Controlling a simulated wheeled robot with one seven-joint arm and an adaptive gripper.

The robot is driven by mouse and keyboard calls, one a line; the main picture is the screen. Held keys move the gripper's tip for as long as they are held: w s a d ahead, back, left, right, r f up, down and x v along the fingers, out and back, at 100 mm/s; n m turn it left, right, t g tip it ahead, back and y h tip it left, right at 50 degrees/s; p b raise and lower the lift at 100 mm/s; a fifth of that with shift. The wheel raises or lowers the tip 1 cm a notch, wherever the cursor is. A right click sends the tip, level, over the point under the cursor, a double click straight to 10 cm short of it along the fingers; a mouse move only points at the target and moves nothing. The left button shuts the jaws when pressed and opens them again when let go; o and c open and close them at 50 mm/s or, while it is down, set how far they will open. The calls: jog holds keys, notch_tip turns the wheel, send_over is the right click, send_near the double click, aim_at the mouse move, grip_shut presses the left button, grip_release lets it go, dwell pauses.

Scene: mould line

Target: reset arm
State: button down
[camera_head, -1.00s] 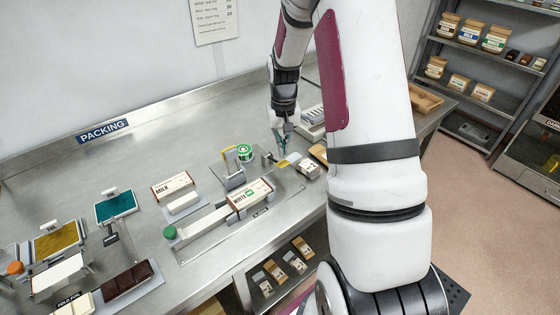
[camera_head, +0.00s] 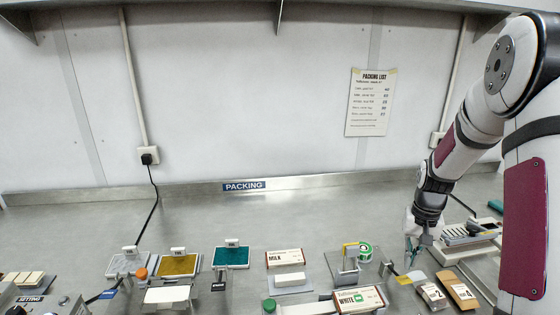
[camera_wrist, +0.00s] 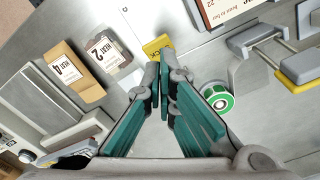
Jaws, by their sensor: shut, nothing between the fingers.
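My gripper (camera_head: 412,247) hangs above the right part of the steel packing bench (camera_head: 330,215). In the wrist view its green-padded fingers (camera_wrist: 162,62) meet at the tips with nothing between them. Below and past the tips lies a small yellow tag (camera_wrist: 157,45). My arm comes in from the right side of the head view, bent, with the gripper pointing down.
Boxes labelled MILK (camera_head: 285,258) and WHITE (camera_head: 358,300) lie left.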

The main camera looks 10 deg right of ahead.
jog(key=s+a+r+n+t, duration=0.1)
jog(key=s+a+r, duration=0.2)
jog(key=a+r, duration=0.45)
jog(key=s+a+r+n+t, duration=0.25)
jog(key=a+r, duration=0.25)
jog(key=r, duration=0.6)
jog(key=s+a+r+n+t, duration=0.1)
jog(key=s+a+r, duration=0.1)
jog(key=s+a, duration=0.3)
jog(key=s+a+r+n+t+b, duration=0.1)
jog(key=s+a+r, duration=0.2)
jog(key=s, duration=0.6)
jog(key=shift+s+a+b, duration=0.25)
jog(key=shift+a+b, duration=0.05)
jog(key=shift+a, duration=0.6)
jog(key=shift+r+n, duration=0.1)
jog(key=shift+n, duration=0.15)
